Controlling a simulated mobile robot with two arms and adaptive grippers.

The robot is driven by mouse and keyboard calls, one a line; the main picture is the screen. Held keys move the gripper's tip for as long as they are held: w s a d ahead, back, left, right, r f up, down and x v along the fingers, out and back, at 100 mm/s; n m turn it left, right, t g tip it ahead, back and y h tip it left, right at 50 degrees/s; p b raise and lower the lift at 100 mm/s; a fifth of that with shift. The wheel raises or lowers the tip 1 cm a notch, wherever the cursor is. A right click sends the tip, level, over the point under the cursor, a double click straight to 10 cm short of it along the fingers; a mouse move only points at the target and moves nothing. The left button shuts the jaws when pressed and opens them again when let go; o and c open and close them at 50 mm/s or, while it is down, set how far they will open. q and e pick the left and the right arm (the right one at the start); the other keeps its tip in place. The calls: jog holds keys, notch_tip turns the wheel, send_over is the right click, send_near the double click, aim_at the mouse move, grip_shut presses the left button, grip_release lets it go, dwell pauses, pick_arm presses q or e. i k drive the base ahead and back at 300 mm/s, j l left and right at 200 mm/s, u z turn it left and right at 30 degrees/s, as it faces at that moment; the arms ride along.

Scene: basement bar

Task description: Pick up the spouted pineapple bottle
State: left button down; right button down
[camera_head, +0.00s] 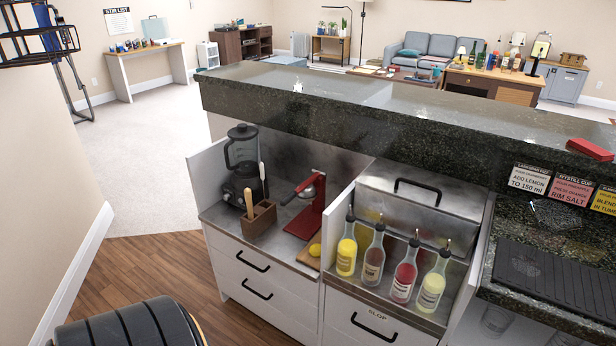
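Several spouted bottles stand in a row in the metal well of the bar counter, in the head view. The leftmost holds bright yellow liquid (347,255). The rightmost holds pale yellow liquid (431,288). All are upright with dark pour spouts. Their labels are too small to read, so I cannot tell which of the two yellow ones is pineapple. Neither of my grippers is in view.
A metal lid with a black handle (405,206) rises behind the bottles. Left of them are a blender (243,165), a wooden caddy (258,218), a red juicer (308,212) and a lemon (315,250). A dark stone ledge (300,105) overhangs behind. A black mat (555,275) lies right.

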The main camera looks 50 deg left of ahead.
aim_at(348, 248)
jog(key=u, duration=1.25)
